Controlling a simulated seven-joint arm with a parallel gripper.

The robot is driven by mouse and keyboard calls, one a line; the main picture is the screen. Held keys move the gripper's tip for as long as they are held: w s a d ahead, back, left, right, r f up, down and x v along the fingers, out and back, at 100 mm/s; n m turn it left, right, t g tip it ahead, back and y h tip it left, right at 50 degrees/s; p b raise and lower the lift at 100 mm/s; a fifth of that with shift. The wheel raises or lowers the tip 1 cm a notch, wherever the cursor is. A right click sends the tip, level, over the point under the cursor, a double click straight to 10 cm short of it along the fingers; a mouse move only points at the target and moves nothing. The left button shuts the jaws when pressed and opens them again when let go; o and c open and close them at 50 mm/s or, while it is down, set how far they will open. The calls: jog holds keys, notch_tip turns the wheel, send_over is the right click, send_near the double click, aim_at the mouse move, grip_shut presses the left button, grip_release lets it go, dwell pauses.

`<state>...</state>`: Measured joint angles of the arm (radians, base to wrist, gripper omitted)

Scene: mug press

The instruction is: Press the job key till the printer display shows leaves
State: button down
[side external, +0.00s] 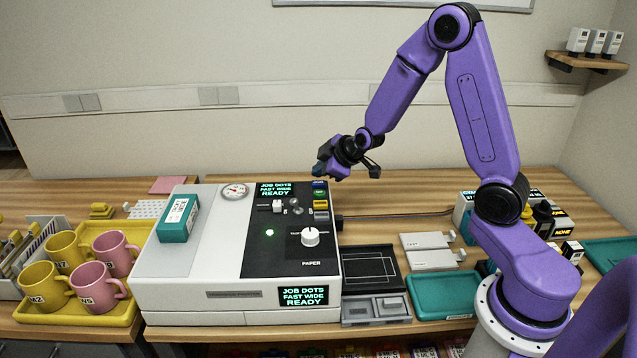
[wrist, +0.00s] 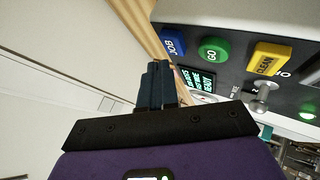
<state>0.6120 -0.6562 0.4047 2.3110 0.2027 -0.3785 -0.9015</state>
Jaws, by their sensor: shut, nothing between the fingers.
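The white printer (side external: 215,292) stands on the wooden bench. Its front display (side external: 303,296) reads JOB DOTS, FAST WIDE, READY, and the top display (side external: 276,189) shows the same words. The blue JOB key (side external: 319,185) is at the back right of the black panel; it also shows in the wrist view (wrist: 173,41), beside the green GO key (wrist: 213,49) and the yellow CLEAN key (wrist: 267,58). My gripper (side external: 320,170) is shut and empty, near the JOB key and apart from it. In the wrist view its closed fingers (wrist: 156,84) lie left of the keys.
A lever (side external: 278,206) and a white PAPER knob (side external: 310,237) stick up from the panel. A teal box (side external: 179,218) lies on the printer's left. A yellow tray (side external: 118,312) of mugs stands further left. Dark and teal trays (side external: 457,296) lie to the right.

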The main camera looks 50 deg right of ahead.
aim_at(321, 184)
jog(key=shift+f, duration=0.15)
dwell(0.7)
jog(key=shift+f, duration=0.25)
jog(key=shift+f, duration=0.5)
dwell(0.7)
jog(key=shift+r, duration=0.9)
jog(key=shift+r, duration=0.15)
jog(key=shift+r, duration=2.4)
